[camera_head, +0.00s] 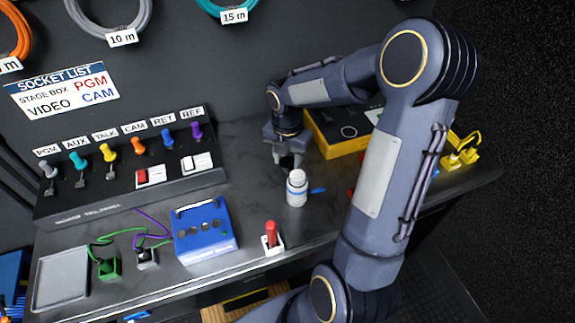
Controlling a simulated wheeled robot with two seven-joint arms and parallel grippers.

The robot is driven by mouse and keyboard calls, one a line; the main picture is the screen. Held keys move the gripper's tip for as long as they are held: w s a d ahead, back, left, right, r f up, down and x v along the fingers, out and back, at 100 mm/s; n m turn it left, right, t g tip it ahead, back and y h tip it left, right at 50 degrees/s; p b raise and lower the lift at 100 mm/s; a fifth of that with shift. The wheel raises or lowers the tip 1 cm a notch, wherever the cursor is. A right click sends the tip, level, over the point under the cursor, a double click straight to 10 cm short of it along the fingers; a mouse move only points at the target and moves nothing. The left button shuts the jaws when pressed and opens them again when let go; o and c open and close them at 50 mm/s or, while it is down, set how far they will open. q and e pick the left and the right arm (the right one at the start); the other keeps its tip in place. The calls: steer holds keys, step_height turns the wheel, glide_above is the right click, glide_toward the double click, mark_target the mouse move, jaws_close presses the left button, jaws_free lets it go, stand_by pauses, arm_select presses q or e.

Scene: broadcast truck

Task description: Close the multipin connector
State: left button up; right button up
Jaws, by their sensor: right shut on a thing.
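My right gripper (288,160) points down at the back of the bench, just behind a white bottle (297,190) with a blue band. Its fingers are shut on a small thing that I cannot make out. I cannot pick out the multipin connector for certain; it may be hidden at the fingers or behind my right arm. My left gripper is not in view.
A sloped panel (110,190) with coloured plugs stands at left. A blue box (204,232), a red lever on a white base (271,238) and a grey tray (62,279) lie in front. A yellow-edged case (332,141) is right of the gripper.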

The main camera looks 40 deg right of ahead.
mark_target(287, 162)
step_height(287, 162, up, 6)
steer(key=shift+r, duration=0.2)
steer(key=shift+r, duration=0.1)
